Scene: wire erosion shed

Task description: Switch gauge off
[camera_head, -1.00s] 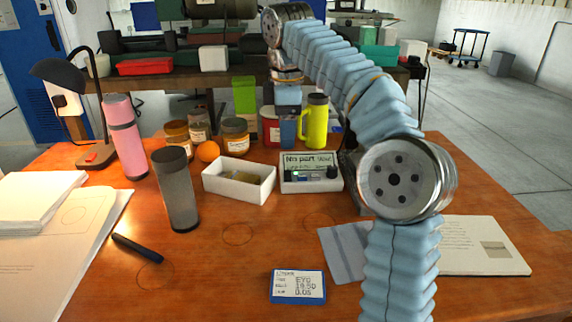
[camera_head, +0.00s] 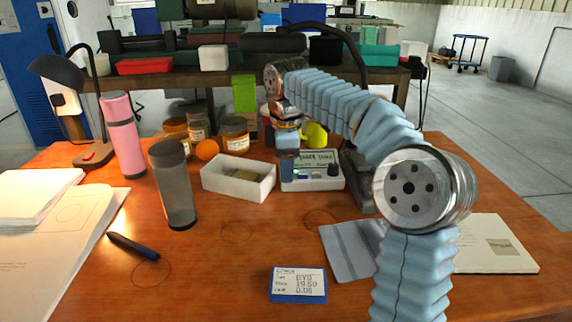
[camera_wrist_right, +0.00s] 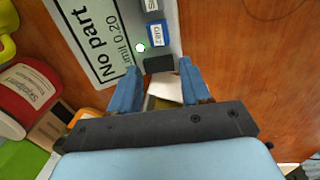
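The gauge (camera_head: 318,184) is a pale box with a lit display and a row of controls, standing near the middle of the table. In the right wrist view its display (camera_wrist_right: 97,45) reads "No part" and a small green light (camera_wrist_right: 141,47) glows. Below the blue zero button (camera_wrist_right: 156,35) is a black block-shaped control (camera_wrist_right: 158,64) at the gauge's end. My right gripper (camera_head: 287,156) is above the gauge's left end, pointing down. In the wrist view its blue fingers (camera_wrist_right: 160,72) are apart, on either side of the black control; contact is unclear. My left gripper is not in view.
A white open box (camera_head: 238,180) stands just left of the gauge. Jars (camera_head: 235,136), an orange (camera_head: 207,149) and a yellow mug (camera_head: 316,134) are behind.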

